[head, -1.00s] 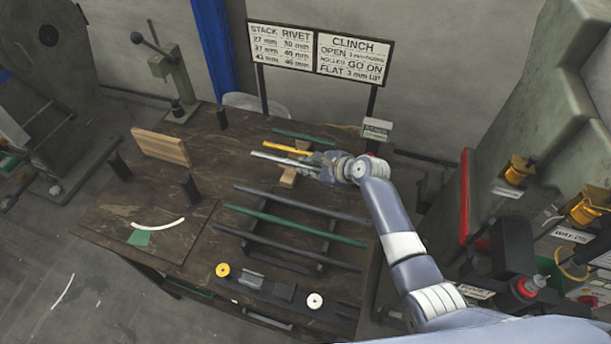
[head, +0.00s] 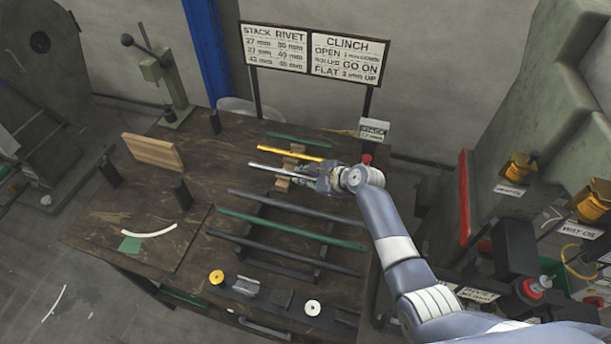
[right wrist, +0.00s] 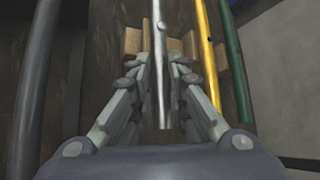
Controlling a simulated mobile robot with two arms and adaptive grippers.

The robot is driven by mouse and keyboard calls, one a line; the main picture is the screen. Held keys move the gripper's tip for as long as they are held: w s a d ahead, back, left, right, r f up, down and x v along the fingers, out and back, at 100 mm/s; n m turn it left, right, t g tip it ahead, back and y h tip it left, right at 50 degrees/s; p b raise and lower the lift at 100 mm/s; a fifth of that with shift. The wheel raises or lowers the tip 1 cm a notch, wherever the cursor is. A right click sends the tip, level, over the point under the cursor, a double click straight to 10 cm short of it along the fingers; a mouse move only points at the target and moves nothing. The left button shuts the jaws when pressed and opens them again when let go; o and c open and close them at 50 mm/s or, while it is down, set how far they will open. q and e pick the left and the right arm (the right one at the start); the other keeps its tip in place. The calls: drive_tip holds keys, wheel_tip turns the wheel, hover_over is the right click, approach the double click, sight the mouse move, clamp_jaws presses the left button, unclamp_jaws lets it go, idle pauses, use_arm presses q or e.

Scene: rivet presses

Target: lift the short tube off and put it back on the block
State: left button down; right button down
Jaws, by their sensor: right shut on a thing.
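The short silver tube (head: 270,170) lies across the wooden block (head: 283,184), with its free end pointing left in the head view. I cannot tell whether it touches the block. My right gripper (head: 312,176) is at the tube's right part. In the right wrist view the gripper (right wrist: 160,68) has its fingers on both sides of the tube (right wrist: 160,40), shut on it. The block (right wrist: 132,42) shows below the tube and on both sides of it. My left gripper is not in view.
A yellow tube (head: 291,147) and a green rod (head: 298,137) lie beyond the silver tube. Several dark and green bars (head: 290,229) lie on a rack nearer the front. A wooden board (head: 152,152) and dark posts stand at left. A sign stands behind.

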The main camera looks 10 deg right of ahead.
drive_tip(key=shift+f+b, duration=0.4)
drive_tip(key=shift+f, duration=0.25)
drive_tip(key=c, duration=1.5)
unclamp_jaws()
drive_tip(key=shift+o, duration=0.2)
drive_tip(key=v, duration=1.2)
